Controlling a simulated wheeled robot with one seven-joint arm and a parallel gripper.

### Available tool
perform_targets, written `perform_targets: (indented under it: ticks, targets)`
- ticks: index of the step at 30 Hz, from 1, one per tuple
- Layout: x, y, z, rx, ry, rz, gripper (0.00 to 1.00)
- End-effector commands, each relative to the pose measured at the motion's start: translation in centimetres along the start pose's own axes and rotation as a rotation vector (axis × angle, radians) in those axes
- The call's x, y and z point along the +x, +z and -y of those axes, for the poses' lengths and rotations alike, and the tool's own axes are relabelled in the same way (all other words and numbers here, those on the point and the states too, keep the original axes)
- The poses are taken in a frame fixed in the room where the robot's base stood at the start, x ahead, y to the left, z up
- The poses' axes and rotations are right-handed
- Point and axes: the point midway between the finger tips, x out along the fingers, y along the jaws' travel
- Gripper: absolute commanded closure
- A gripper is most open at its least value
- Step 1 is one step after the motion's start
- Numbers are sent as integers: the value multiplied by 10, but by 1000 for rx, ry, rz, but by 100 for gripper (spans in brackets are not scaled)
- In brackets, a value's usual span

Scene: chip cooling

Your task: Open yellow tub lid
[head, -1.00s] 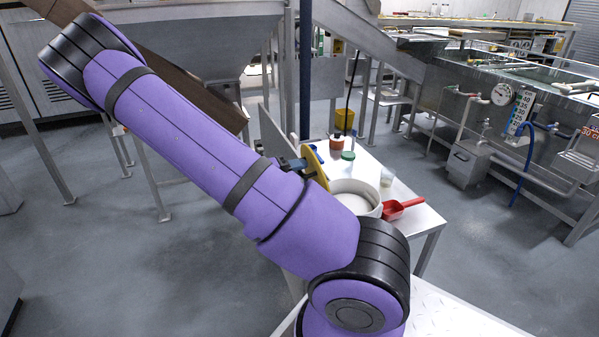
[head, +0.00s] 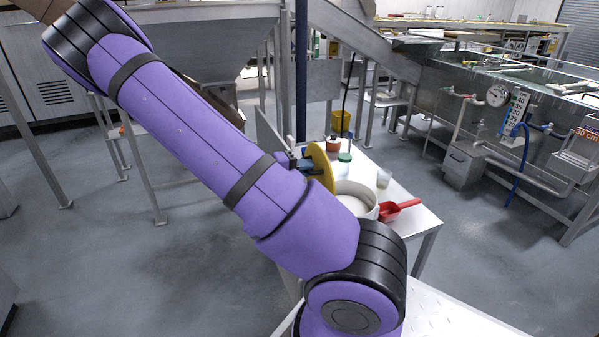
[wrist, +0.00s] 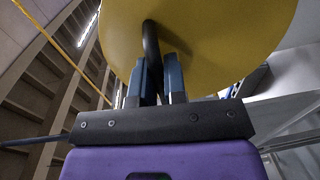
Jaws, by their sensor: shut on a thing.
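The yellow lid (head: 322,166) is tilted up on edge, off to the left of the white tub (head: 357,196), whose open mouth shows pale contents. In the wrist view the lid (wrist: 205,40) fills the top, with a dark handle (wrist: 151,45) on it. My gripper (wrist: 161,75) is shut on that handle, its two blue fingers on either side. In the head view my gripper (head: 304,166) is small and partly hidden behind my purple arm. My arm also hides the tub's lower left.
A red scoop (head: 398,209) lies right of the tub on the white table (head: 424,220). A green-capped jar (head: 344,162), an orange-brown container (head: 332,146) and a clear cup (head: 383,179) stand behind. A steel tank stands at the right, beyond open floor.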

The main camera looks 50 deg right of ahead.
Motion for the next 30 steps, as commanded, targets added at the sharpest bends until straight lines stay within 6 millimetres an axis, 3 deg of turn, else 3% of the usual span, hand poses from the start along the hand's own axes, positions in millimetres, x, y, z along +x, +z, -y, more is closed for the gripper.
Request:
perform_targets:
  ticks: [6,7,10,20,23,30]
  targets:
    - [0,0,0,-1,1,-1,100]
    - [0,0,0,-1,1,-1,83]
    - [0,0,0,-1,1,-1,64]
    - [-3,0,0,0,1,-2,64]
    - [-13,-1,0,0,0,-4,64]
    - [-56,-1,0,1,-1,-6,64]
